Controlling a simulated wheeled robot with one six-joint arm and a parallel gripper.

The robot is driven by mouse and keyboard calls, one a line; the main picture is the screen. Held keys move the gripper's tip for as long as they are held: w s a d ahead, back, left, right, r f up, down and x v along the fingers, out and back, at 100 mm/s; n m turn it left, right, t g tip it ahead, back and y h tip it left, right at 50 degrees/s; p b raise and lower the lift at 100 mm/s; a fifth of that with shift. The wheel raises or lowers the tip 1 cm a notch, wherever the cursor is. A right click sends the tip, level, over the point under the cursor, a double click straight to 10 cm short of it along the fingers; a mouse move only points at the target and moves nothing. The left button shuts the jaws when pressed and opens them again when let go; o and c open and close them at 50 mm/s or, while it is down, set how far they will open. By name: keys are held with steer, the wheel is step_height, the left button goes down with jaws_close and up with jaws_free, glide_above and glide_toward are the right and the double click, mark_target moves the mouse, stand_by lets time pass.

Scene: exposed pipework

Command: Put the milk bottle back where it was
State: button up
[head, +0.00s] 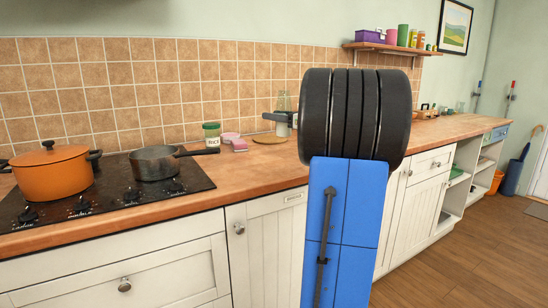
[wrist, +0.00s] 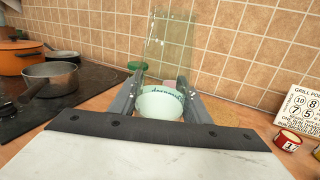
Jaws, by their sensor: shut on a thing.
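The milk bottle (wrist: 168,45) is clear glass with a pale lower part that carries dark lettering. It stands upright between the two fingers of my gripper (wrist: 160,98), which is shut on it. In the head view the bottle (head: 284,102) shows just left of my dark wrist, with my gripper (head: 284,119) across its middle. It is over or beside a round wooden board (head: 269,139) on the counter. I cannot tell whether its base touches anything.
Further left are a grey saucepan (head: 155,162) and an orange pot (head: 53,174) on the hob. The tiled wall (head: 150,80) is close behind. A numbered sign (wrist: 298,110) and small tins (wrist: 287,140) are at right.

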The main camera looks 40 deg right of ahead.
step_height(320, 180, down, 10)
steer(key=shift+w+r, duration=0.1)
stand_by(0.5)
steer(key=o, duration=1.4)
steer(key=shift+s+d, duration=0.1)
steer(key=shift+s, duration=0.2)
steer(key=s, duration=0.3)
steer(key=s+d, duration=0.1)
steer(key=s, duration=0.7)
steer(key=shift+s+d, duration=0.2)
steer(key=shift+d, duration=0.15)
